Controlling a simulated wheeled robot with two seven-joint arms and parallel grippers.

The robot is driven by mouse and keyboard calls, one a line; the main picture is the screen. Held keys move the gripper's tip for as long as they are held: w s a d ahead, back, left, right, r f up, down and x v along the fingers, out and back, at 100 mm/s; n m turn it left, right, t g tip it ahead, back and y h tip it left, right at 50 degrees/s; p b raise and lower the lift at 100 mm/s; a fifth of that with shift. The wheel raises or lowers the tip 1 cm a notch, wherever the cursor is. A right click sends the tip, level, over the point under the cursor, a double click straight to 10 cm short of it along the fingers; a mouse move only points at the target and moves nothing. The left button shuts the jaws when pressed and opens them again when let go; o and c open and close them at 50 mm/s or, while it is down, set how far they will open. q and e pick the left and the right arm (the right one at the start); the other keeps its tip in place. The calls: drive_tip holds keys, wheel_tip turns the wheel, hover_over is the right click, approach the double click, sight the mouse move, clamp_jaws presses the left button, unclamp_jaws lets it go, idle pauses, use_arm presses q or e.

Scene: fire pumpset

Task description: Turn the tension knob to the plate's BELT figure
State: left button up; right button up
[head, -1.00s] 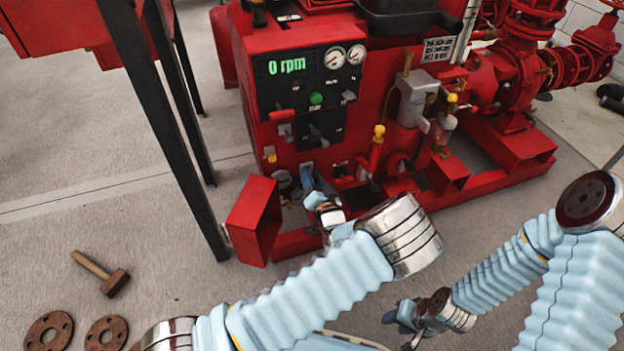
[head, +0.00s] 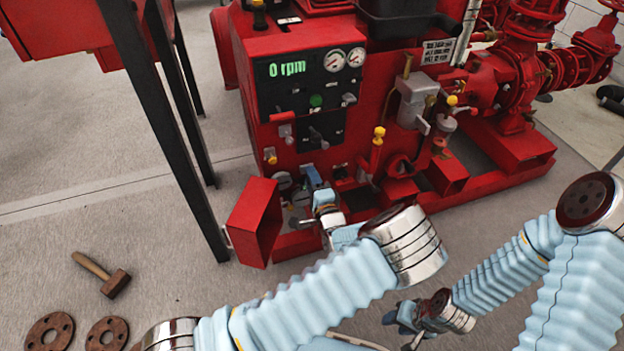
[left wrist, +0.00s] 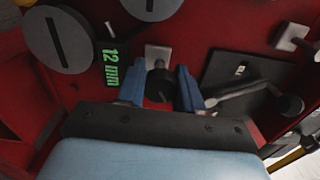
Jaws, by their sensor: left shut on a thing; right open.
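The tension knob (left wrist: 160,84) is a small black knob low on the red pumpset, seen in the left wrist view. My left gripper (left wrist: 160,92) has its blue fingers on either side of the knob and is shut on it. A green readout (left wrist: 112,68) beside it shows 12 mm. In the head view my left gripper (head: 312,178) is at the lower front of the panel and hides the knob. A white plate (head: 437,50) with black lettering is at the upper right, too small to read. My right gripper (head: 402,318) is open and away from the pumpset.
The black gauge panel (head: 312,80) reads 0 rpm. Yellow-tipped levers (head: 379,133) stick out right of my left gripper. A red open box section (head: 254,220) and dark stand legs (head: 160,110) are to the left. A mallet (head: 103,274) and rusty flanges (head: 49,333) lie on the floor.

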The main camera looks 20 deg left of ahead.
use_arm(q)
drive_tip(key=m, duration=0.6)
drive_tip(key=shift+m, duration=0.3)
drive_tip(key=m, duration=0.6)
drive_tip(key=shift+p, duration=0.3)
drive_tip(key=o, duration=1)
drive_tip(key=shift+o, duration=0.2)
drive_tip(key=shift+d, duration=0.1)
drive_tip(key=v, duration=1.3)
drive_tip(key=shift+s+d, duration=0.2)
drive_tip(key=shift+s, duration=0.15)
